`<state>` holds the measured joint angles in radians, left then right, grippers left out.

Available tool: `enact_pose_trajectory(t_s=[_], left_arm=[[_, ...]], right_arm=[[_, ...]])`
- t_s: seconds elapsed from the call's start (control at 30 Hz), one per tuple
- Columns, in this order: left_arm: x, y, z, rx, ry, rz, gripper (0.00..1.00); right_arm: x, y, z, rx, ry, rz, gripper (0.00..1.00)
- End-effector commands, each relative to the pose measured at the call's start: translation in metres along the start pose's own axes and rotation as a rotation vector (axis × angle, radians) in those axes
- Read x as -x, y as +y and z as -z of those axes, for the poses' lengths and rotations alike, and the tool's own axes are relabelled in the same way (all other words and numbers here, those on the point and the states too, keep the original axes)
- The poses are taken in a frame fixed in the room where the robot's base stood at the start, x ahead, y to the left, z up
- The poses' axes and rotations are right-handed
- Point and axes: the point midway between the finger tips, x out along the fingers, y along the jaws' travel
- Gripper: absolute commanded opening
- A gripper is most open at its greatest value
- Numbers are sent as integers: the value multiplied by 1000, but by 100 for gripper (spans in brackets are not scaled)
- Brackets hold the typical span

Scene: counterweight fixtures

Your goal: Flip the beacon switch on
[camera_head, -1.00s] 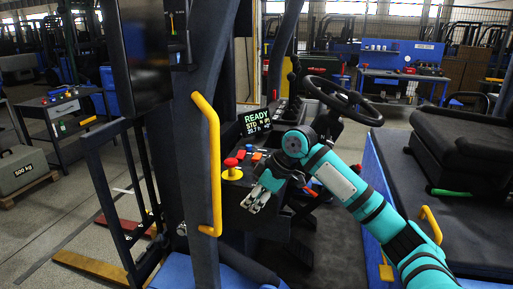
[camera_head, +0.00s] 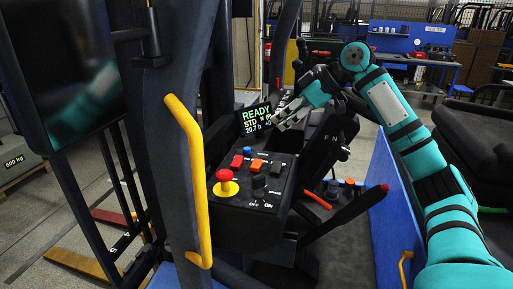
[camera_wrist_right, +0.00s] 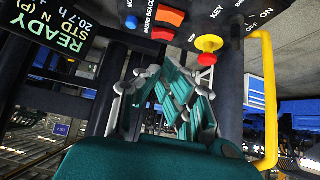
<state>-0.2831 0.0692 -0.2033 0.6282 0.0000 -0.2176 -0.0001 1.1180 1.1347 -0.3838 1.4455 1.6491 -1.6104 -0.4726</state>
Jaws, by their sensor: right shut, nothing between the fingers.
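My right gripper (camera_head: 284,120) is shut and empty, beside the display's right edge and behind the switches, touching neither switch. My left gripper is out of view.
A red-and-yellow emergency button (camera_head: 226,182), a blue button (camera_head: 247,150) and a black key switch (camera_head: 258,183) share the panel. The display (camera_head: 257,121) reads READY. A yellow grab handle (camera_head: 190,180) on a dark post stands left of the panel. A dark lever rises at right.

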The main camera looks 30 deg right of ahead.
Motion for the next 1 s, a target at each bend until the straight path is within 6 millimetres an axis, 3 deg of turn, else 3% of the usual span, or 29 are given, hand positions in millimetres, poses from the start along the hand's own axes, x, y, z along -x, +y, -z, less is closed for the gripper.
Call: enact_pose_trajectory(t_s=[0.3,0.43,0.8,1.0], left_arm=[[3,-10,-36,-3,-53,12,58],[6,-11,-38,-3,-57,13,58],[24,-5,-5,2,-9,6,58],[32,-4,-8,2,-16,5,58]], right_arm=[[-2,0,0,0,-1,0,0],[-13,0,0,0,-3,1,0],[-87,-1,2,0,-2,3,0],[-115,0,-16,-2,-5,0,0]])
